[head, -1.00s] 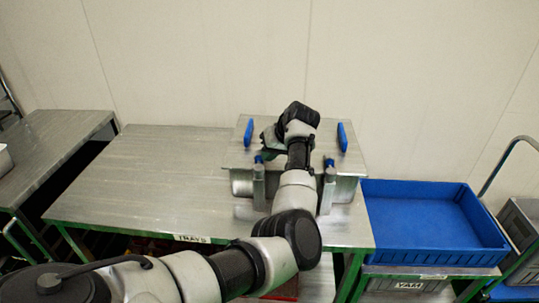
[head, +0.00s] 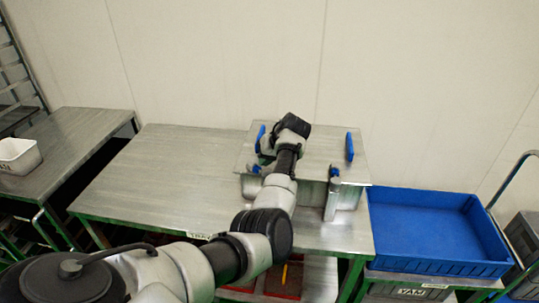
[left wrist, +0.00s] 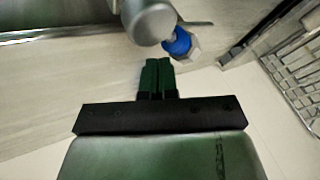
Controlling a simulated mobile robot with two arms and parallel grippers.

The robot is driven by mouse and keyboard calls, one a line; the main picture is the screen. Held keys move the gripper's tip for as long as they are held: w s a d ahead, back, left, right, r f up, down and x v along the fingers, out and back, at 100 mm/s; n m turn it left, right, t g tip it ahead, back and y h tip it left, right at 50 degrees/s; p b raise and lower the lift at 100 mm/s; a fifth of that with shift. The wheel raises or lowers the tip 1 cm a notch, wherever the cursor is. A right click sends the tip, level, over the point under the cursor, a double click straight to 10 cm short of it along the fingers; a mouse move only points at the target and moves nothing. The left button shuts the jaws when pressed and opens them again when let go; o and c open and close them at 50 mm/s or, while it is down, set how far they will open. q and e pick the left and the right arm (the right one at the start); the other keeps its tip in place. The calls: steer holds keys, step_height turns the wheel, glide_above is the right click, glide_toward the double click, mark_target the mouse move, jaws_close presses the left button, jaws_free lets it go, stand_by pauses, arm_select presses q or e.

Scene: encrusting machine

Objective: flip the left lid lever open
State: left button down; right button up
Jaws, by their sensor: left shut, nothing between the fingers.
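The left lid lever is mostly hidden behind my arm in the head view. In the left wrist view a grey rounded lever part (left wrist: 150,20) with a blue collar (left wrist: 178,42) is just beyond my shut, empty fingers (left wrist: 157,62); I cannot tell if they touch. The right lever (head: 333,190) stands upright. My right gripper is not in view.
The steel table (head: 165,170) is clear left of the machine. A blue crate (head: 435,235) stands to the right. A side table (head: 75,150) with a white tub (head: 18,156) is at the far left. A wall is behind.

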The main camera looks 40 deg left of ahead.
mark_target(253, 163)
arm_select(q)
steer(key=shift+s+a+r+n+g, duration=0.2)
steer(key=shift+n+g, duration=0.1)
steer(key=shift+n, duration=0.3)
steer(key=shift+s+a+f+p, duration=0.1)
steer(key=shift+a+p, duration=0.05)
steer(key=shift+p, duration=0.2)
steer(key=shift+s+a+p, duration=0.3)
steer(key=shift+s+p, duration=0.35)
steer(key=shift+p, duration=0.4)
steer(key=shift+s+a+p, duration=0.1)
steer(key=shift+s+p, duration=0.3)
steer(key=shift+p, duration=0.25)
steer(key=shift+f, duration=0.1)
